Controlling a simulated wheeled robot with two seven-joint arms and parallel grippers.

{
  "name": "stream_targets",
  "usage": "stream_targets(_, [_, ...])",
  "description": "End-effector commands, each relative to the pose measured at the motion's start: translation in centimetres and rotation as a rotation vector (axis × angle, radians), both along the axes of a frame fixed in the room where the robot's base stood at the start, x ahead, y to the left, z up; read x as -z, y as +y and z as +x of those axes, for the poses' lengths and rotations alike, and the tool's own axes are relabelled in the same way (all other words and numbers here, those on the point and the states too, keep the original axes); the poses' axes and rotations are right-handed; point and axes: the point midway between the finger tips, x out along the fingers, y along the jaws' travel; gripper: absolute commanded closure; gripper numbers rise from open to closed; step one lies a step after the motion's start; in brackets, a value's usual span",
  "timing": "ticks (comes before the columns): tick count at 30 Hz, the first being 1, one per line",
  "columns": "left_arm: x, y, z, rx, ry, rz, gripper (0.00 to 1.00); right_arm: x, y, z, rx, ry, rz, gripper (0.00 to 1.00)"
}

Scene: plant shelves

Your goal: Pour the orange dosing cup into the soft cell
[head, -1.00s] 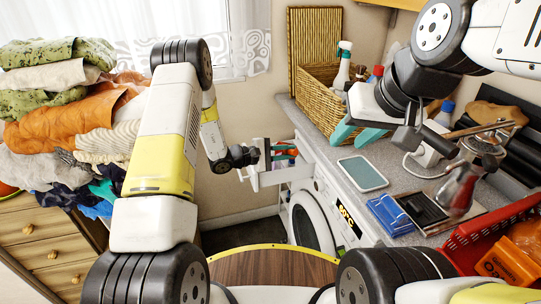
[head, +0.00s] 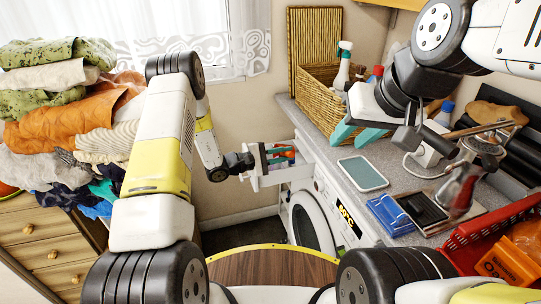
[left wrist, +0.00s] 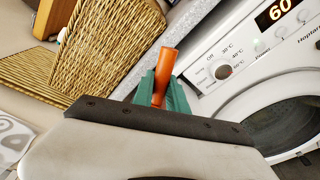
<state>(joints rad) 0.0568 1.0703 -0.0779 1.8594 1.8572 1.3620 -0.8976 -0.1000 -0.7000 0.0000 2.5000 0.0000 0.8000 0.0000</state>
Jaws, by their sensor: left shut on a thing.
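The orange dosing cup (left wrist: 165,72) is held between the green fingers of my left gripper (left wrist: 162,92) in the left wrist view. In the head view my left gripper (head: 281,154) is at the front of the washing machine, with a small orange-red bit of the cup between its fingers. A white drawer-like part (head: 286,175) juts from the machine just below the fingers. Its cells, including the soft cell, cannot be made out. The cup's contents are hidden. My right gripper (head: 357,134) is open and empty above the counter.
The washing machine door (head: 312,225) is below the drawer. On the counter are a wicker basket (head: 314,97) with bottles, a pale green-topped tray (head: 362,173), a blue packet (head: 390,213) and a red crate (head: 470,240). Folded laundry (head: 65,120) is piled at left.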

Motion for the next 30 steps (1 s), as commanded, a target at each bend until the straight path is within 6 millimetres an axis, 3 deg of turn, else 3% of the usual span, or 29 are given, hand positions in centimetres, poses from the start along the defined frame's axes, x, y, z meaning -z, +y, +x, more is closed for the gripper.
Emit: stream_targets(30, [0.4, 1.1, -0.3, -0.001, -0.034, -0.107, 1.0, 0.0, 0.0, 0.0, 0.0, 0.0, 0.0, 0.64])
